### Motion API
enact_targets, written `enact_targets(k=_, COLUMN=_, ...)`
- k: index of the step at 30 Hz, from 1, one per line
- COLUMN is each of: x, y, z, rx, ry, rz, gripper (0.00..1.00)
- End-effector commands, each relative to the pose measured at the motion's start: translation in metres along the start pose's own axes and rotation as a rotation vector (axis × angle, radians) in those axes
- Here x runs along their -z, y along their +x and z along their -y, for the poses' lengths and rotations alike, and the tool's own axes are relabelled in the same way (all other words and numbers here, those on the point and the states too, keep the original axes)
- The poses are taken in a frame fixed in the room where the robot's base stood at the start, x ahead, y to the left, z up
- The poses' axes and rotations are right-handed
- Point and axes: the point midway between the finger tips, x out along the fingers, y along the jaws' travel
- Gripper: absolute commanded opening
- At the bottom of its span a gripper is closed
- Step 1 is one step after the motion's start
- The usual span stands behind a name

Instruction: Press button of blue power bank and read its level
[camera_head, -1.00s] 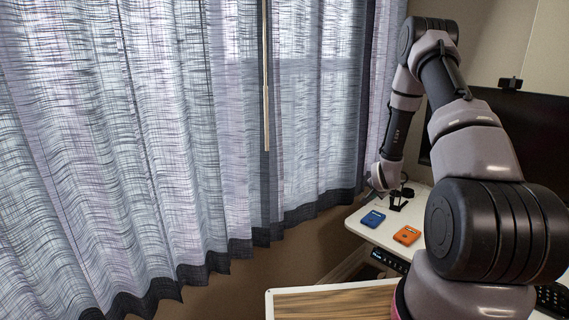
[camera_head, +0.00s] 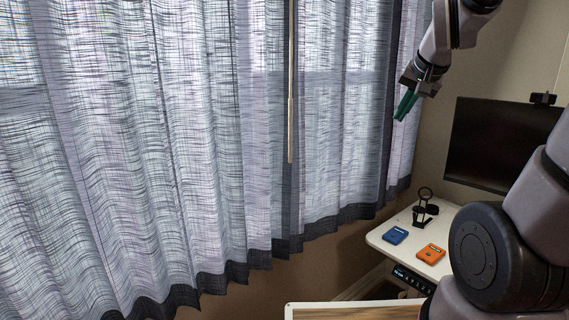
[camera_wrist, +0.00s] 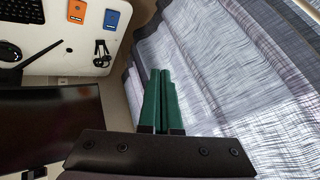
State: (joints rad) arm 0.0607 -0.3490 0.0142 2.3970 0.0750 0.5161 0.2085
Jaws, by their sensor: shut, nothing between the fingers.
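The blue power bank (camera_head: 395,235) lies flat near the left edge of the white desk (camera_head: 381,246). A small mark or display shows on its top, too small to read. The blue power bank is also in the wrist view (camera_wrist: 77,11), at the top edge. An orange power bank (camera_head: 431,254) lies to its right, and shows in the wrist view (camera_wrist: 111,19). My gripper (camera_head: 402,117), with green fingers, is raised high above the desk in front of the curtain, well apart from both power banks. In the wrist view the fingers (camera_wrist: 160,72) are together and empty.
A black stand with a ring (camera_head: 424,207) stands behind the power banks. A dark monitor (camera_head: 485,145) is at the right. A curtain (camera_head: 200,130) fills the left. A keyboard (camera_wrist: 20,11) and mouse (camera_wrist: 10,52) lie on the desk. A control panel (camera_head: 410,279) is on the desk's front edge.

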Motion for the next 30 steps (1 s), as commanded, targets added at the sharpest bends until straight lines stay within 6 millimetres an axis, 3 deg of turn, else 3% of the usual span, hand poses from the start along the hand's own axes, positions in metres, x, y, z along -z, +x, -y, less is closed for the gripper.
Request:
enact_targets(k=1, x=-0.014, y=-0.024, z=0.001, rx=0.017, ry=-0.024, rz=0.004, gripper=0.0)
enact_targets(k=3, x=-0.034, y=-0.049, z=0.0, rx=0.033, ry=-0.054, rz=0.024, gripper=0.0)
enact_targets(k=6, x=-0.06, y=-0.077, z=-0.004, rx=0.054, ry=-0.094, rz=0.048, gripper=0.0)
enact_targets(k=10, x=-0.085, y=-0.1, z=-0.009, rx=0.072, ry=-0.126, rz=0.073, gripper=0.0)
enact_targets(k=15, x=-0.098, y=-0.11, z=-0.013, rx=0.082, ry=-0.144, rz=0.088, gripper=0.0)
enact_targets(k=30, x=-0.098, y=-0.11, z=-0.012, rx=0.082, ry=-0.143, rz=0.088, gripper=0.0)
